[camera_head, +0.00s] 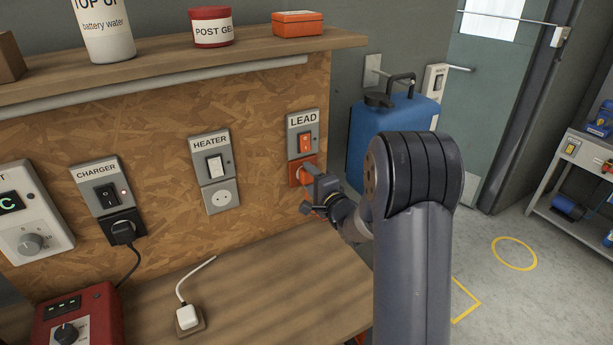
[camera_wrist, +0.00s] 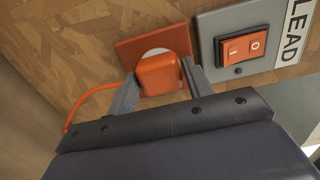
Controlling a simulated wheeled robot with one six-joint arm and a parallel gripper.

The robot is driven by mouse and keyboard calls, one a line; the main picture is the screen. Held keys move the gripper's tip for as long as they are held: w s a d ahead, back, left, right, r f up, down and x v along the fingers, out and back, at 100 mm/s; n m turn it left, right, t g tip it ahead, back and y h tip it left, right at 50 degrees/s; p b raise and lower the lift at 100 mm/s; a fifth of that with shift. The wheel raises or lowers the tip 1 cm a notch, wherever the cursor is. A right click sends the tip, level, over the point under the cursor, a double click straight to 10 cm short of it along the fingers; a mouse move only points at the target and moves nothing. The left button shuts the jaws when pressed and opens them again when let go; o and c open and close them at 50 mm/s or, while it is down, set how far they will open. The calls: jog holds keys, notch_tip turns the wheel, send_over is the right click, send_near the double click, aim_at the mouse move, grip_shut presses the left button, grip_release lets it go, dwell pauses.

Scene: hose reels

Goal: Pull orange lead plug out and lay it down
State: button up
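The orange lead plug (camera_wrist: 160,74) sits at the orange socket plate (camera_wrist: 184,38) below the switch marked LEAD. My gripper (camera_wrist: 160,82) has its two fingers on either side of the plug in the wrist view, close against its sides. Whether both fingers press on it is hard to tell. The orange cable (camera_wrist: 95,97) runs from the plug to the left. In the head view the socket plate (camera_head: 294,172) shows, with my gripper (camera_head: 309,187) in front of it; the plug is mostly hidden there. The orange LEAD switch (camera_wrist: 242,47) is above the socket.
The bench top (camera_head: 255,290) below is largely clear. A white plug (camera_head: 188,317) lies on it, left of a bare stretch. A black plug (camera_head: 123,232) is in the CHARGER socket. A blue can (camera_head: 362,150) stands behind my arm.

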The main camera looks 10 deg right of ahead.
jog(key=c, duration=0.9)
jog(key=v, duration=0.6)
dwell(0.8)
